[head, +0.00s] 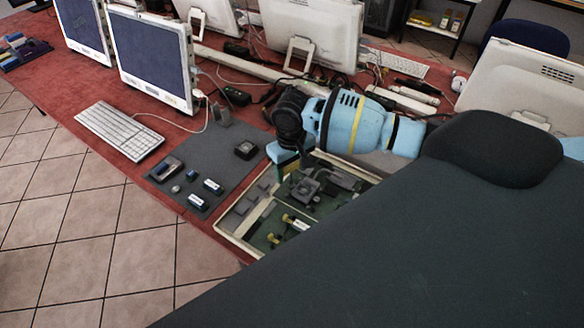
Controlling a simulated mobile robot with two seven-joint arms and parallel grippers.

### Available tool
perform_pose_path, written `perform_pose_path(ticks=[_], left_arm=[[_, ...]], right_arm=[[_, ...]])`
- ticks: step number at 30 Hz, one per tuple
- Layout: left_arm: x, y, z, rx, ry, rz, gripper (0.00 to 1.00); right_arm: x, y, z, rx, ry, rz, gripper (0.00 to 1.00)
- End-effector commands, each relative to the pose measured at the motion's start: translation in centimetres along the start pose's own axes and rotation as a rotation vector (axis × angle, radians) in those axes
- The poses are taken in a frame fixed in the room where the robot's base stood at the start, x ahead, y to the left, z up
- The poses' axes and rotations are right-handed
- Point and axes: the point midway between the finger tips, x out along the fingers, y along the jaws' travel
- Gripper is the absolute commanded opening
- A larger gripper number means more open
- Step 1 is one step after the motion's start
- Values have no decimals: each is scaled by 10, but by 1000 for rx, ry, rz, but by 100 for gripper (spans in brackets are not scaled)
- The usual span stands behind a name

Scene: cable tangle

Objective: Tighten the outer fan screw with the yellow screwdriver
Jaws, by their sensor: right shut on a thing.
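An open computer case (228,234) with a green board inside lies at the table's front edge in the head view. A grey, boxy part (305,188) stands on the board; I cannot tell if it is the fan. The outer screw is too small to make out. My right gripper (284,160) hangs over the case's back left corner, below the black wrist. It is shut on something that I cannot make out. I see no clear yellow screwdriver; the arm may hide it. My left gripper is not in view.
A grey mat (215,160) with several small parts lies left of the case. A white keyboard (118,131) and a monitor (152,58) stand farther left. Cables and more screens crowd the back. The red table (75,95) is bare near the keyboard.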

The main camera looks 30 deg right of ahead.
Motion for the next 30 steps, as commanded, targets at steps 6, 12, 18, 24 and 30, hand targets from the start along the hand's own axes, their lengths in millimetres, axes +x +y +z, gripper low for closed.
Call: perform_pose_path(ticks=[6,12,18,24,30], left_arm=[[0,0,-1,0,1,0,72],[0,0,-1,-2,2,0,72],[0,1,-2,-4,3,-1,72],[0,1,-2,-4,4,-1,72],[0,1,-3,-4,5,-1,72]], right_arm=[[0,0,0,0,1,0,34],[0,0,0,0,1,0,34],[1,0,0,0,1,0,34],[3,0,0,0,1,0,34],[5,0,0,0,1,0,34]])
